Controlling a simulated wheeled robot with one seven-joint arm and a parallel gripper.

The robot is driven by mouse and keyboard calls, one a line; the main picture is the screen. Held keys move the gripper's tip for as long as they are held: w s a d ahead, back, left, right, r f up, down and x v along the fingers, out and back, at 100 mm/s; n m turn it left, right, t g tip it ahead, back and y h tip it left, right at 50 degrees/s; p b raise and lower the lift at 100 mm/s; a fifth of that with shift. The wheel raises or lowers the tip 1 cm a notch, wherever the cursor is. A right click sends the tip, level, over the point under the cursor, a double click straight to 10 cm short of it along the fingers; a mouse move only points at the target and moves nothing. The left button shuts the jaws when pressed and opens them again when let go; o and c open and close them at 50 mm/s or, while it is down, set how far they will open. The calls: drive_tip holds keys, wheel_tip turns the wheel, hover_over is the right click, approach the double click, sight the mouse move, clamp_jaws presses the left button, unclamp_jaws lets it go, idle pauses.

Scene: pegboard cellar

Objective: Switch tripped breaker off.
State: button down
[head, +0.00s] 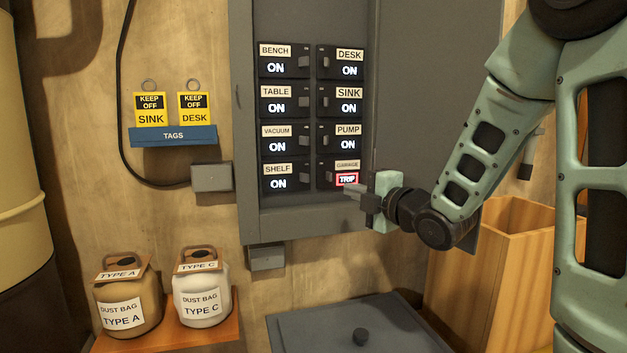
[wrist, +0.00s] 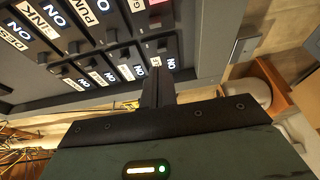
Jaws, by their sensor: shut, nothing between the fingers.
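The tripped breaker (head: 328,174) is the bottom one in the right column of the panel. Its small label is too small to read surely, and its display (head: 347,179) glows red with TRIP. Its dark lever is at the left of its face. My gripper (head: 350,189) is shut and empty, its fingertips just in front of the display's lower edge; I cannot tell whether they touch. In the wrist view the shut fingers (wrist: 157,75) point at the panel, overlapping the bottom breaker of the other column. The red display (wrist: 156,3) shows at the top edge.
The other breakers, such as SHELF (head: 285,181) and PUMP (head: 340,138), read ON. The panel's open door (head: 430,90) stands right, behind my arm. A TAGS holder (head: 173,136) carries SINK and DESK tags. Dust bags (head: 202,292), a grey lid (head: 350,325) and a wooden bin (head: 500,260) are below.

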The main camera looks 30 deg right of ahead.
sight(329, 176)
drive_tip(key=shift+r, duration=0.1)
idle(0.3)
drive_tip(key=w+p, duration=0.2)
drive_tip(key=w, duration=0.2)
drive_tip(key=w+p, duration=0.6)
drive_tip(key=w, duration=0.1)
drive_tip(key=shift+w+a, duration=0.3)
drive_tip(key=shift+w+d+p, duration=0.15)
drive_tip(key=shift+d+p, duration=0.15)
drive_tip(key=shift+p, duration=0.15)
drive_tip(key=shift+s+d, duration=0.3)
drive_tip(key=shift+d, duration=0.35)
